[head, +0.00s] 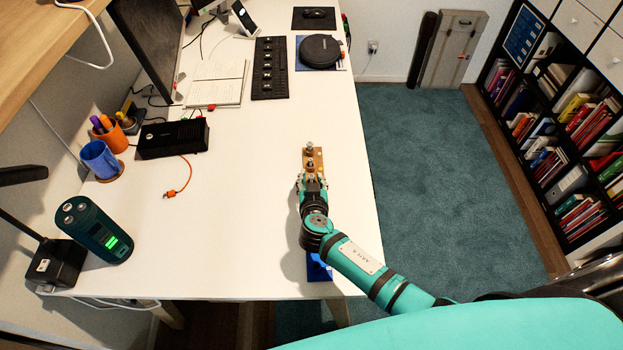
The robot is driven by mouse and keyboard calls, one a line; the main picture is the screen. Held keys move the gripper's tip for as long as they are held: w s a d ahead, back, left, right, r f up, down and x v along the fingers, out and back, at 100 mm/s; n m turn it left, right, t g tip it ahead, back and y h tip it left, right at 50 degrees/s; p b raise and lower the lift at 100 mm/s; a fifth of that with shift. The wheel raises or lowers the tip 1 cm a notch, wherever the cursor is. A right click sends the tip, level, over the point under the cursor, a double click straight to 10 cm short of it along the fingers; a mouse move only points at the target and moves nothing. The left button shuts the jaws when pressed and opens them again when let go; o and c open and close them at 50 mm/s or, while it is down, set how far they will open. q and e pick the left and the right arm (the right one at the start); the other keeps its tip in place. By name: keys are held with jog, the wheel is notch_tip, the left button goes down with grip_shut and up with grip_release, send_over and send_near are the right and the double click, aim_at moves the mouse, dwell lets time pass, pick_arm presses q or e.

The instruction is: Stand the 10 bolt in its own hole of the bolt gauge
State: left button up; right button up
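The bolt gauge (319,160) looks like a narrow brown plate lying on the white table near its right edge. A grey bolt-like piece (309,151) shows at its far end, and another small metal piece is close to my gripper; I cannot read any sizes. My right gripper (311,179) is over the near part of the gauge, pointing away from me. It hides that part and its holes. Its fingers are too small to tell whether they are open or hold a bolt. My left gripper is not in view.
A blue object (318,268) lies partly under my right arm at the table's near edge. A black box (173,138), cups (100,160), a dark green cylinder (95,230) and a monitor (150,40) stand at left. The table's middle (240,220) is clear.

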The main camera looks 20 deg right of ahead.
grip_shut()
